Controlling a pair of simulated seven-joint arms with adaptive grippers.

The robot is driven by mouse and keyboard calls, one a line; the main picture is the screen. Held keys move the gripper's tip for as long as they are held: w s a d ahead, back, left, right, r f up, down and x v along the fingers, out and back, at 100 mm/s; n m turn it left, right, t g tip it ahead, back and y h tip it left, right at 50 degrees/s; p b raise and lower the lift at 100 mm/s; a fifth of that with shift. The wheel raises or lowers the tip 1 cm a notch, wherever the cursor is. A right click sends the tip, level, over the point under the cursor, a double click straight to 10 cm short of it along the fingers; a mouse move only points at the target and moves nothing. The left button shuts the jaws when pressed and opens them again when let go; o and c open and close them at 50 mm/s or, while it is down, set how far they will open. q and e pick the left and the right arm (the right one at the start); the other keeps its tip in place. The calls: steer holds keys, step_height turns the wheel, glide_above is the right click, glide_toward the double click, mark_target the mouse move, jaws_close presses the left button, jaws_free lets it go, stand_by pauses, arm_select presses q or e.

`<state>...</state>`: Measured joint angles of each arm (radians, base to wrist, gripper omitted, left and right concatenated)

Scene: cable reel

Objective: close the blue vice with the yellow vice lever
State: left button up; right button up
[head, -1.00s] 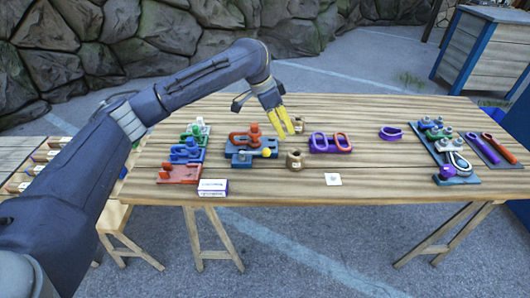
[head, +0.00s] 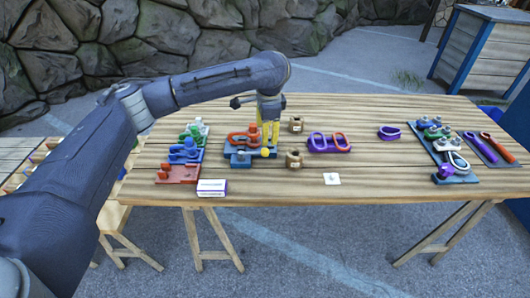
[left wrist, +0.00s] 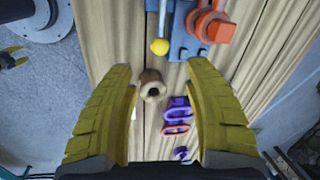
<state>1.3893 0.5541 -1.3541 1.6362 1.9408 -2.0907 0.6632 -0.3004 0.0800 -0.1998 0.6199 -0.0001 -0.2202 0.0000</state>
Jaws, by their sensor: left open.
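The blue vice (head: 236,158) sits on the table left of centre, with an orange-red clamp part (head: 243,138) on top. It also shows at the top of the left wrist view (left wrist: 186,46). Its lever ends in a yellow knob (head: 265,153), with a thin grey rod behind the knob (left wrist: 160,46) in the left wrist view. My left gripper (head: 269,142) points down at the vice's right side, its yellow fingers apart and empty. In the left wrist view the knob lies just beyond the fingertips (left wrist: 160,70), between their lines. I cannot tell the exact height gap.
A purple base with orange and purple links (head: 329,143) lies farther right. Coloured vices (head: 186,152) stand to the left, a small box (head: 212,188) in front. The table's front middle is mostly clear.

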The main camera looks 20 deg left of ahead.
mark_target(265, 150)
arm_select(q)
steer(key=f, duration=0.3)
steer(key=w+f, duration=0.1)
steer(key=f, duration=0.3)
steer(key=w+a+f, duration=0.1)
steer(key=f, duration=0.3)
steer(key=shift+f, duration=0.1)
steer(key=shift+c, duration=0.2)
jaws_close()
